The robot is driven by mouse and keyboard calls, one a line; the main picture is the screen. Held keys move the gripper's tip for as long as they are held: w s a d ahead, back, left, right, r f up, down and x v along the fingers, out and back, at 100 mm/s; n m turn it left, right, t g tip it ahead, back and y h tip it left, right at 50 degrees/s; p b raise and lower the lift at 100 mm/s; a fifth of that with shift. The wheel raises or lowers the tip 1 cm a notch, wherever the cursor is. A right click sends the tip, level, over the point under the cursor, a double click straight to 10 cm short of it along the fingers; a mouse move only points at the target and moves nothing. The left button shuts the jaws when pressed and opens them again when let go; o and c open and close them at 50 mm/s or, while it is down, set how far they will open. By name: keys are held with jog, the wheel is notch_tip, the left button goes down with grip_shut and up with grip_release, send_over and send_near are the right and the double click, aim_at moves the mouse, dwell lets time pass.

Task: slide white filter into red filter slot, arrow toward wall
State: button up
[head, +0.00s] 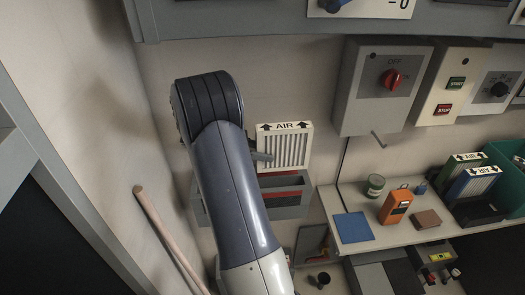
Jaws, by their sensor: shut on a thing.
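The white filter (285,150) is a pleated panel in a white frame. Its top strip reads AIR between two black arrows, which point up in the picture, toward the wall behind. My gripper (262,157) is shut on the filter at its left side; my arm hides most of the gripper. The red filter slot (288,190) shows as a red band in a grey wall-mounted holder (290,212), directly below the filter in the picture. I cannot tell whether the filter's lower edge is inside the slot or just above it. My arm covers the holder's left part.
A switch box with a red knob (393,79) hangs right of the filter. A shelf (345,190) at right bears a blue pad (353,227), an orange meter (395,206), a can and green and blue filters. A wooden pole (168,238) leans at left.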

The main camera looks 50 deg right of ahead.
aim_at(262, 166)
jog(key=shift+w+a, duration=0.1)
jog(key=shift+f, duration=0.15)
jog(key=shift+f+b, duration=1.55)
jog(key=shift+f, duration=1.25)
jog(key=shift+f+b, duration=1.6)
jog(key=shift+f, duration=1.55)
jog(key=o, duration=1.2)
jog(key=shift+a, duration=0.1)
jog(key=b+v, duration=0.1)
jog(key=v, duration=0.6)
jog(key=shift+w+a, duration=0.2)
jog(key=shift+w, duration=0.05)
jog(key=shift+d+r, duration=0.1)
